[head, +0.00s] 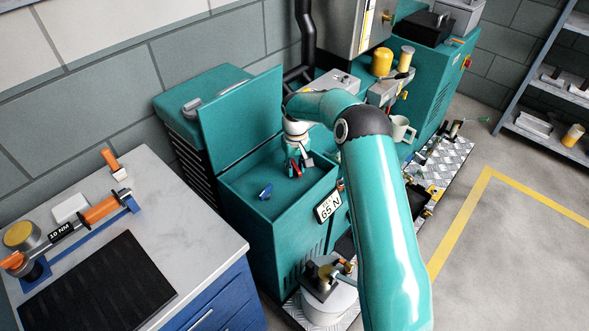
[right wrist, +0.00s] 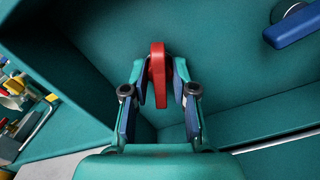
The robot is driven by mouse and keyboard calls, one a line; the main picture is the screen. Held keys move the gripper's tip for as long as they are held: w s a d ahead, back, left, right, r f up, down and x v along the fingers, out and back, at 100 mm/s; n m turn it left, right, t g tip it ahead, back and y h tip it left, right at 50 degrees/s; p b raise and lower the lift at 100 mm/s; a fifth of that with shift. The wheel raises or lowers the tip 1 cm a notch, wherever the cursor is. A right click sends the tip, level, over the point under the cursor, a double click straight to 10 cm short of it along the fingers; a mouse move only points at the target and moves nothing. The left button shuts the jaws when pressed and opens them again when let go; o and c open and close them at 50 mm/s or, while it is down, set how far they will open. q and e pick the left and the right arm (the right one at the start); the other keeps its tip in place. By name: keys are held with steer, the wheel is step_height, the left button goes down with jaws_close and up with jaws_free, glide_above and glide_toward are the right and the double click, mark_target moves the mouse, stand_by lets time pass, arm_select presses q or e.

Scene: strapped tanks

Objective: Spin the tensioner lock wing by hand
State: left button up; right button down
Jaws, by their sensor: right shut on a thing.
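My right gripper (head: 297,170) reaches down into an open teal box (head: 233,194) on the teal cabinet in the head view. In the right wrist view my right gripper (right wrist: 158,95) is shut on a red wing-shaped lever (right wrist: 158,62), with one finger on each side of it. The lever's red also shows between the fingers in the head view (head: 292,168). A blue wing (head: 265,192) stands apart to the left, on the box floor; in the right wrist view a blue wing (right wrist: 290,28) is at upper right. My left gripper is out of view.
The raised teal lid (head: 240,118) stands behind the box. A sign reading 65 N (head: 328,205) is on the front. A mug (head: 402,130) and yellow cylinder (head: 382,62) are to the right. A bench with a black mat (head: 97,285) is at left.

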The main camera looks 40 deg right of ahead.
mark_target(295, 166)
stand_by(0.3)
steer(key=shift+n, duration=1.6)
steer(key=shift+n, duration=0.8)
steer(key=c, duration=1.1)
jaws_free()
steer(key=shift+n, duration=0.3)
steer(key=shift+r+p, duration=2.35)
steer(key=shift+r, duration=1.7)
